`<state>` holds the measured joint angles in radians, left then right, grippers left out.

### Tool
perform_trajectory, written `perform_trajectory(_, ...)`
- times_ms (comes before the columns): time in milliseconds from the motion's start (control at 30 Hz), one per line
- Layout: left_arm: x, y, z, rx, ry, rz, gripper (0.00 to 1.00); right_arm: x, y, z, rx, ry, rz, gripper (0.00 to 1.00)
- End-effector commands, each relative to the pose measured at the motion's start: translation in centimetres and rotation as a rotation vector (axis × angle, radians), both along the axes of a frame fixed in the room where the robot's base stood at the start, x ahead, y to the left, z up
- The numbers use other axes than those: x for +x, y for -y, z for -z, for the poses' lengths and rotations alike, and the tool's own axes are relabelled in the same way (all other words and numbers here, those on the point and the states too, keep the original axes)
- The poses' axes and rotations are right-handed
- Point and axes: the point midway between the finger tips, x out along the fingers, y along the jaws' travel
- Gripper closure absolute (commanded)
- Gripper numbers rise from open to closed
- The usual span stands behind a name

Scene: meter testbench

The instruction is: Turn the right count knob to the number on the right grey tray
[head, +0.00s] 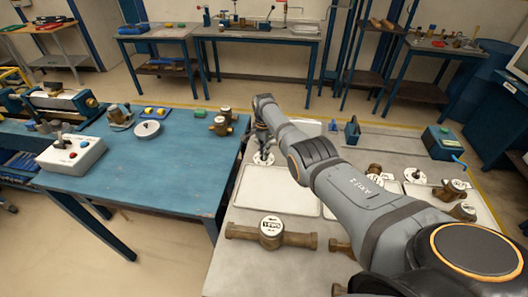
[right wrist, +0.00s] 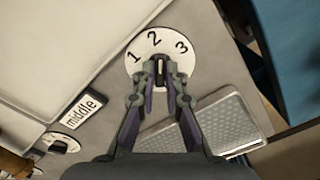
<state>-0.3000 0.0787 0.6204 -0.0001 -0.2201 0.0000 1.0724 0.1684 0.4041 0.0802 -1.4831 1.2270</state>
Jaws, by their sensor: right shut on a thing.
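My right gripper (head: 262,141) is at the left end of the grey bench, over a round white dial (head: 262,158). In the right wrist view the dial (right wrist: 135,72) carries the numbers 1, 2 and 3. My right gripper (right wrist: 161,75) is shut on the dark knob (right wrist: 161,66) at its centre. The knob's bar points roughly between 2 and 3; its exact setting is hard to tell. A label reading "middle" (right wrist: 82,111) lies beside a second dial (right wrist: 57,145). A pale grey tray (head: 280,203) is in front of the gripped dial. My left gripper is out of view.
A brass meter (head: 271,234) lies before the tray. Other dials (head: 415,175) and brass meters (head: 462,211) are on the right of the bench, partly behind my arm. A blue table (head: 150,175) with a control box (head: 70,154) stands left, across a gap.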

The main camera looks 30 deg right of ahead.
Motion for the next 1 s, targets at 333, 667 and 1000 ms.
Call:
perform_trajectory(333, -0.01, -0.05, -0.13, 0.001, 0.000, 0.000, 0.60, 0.10, -0.10, -0.13, 0.002, 0.004, -0.328, 1.00)
perform_trajectory(667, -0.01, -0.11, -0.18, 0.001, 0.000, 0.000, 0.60, 0.09, -0.10, -0.10, 0.001, 0.003, -0.641, 1.00)
perform_trajectory(1000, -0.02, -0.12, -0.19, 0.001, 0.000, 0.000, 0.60, 0.08, -0.09, -0.08, 0.001, 0.003, -0.965, 1.00)
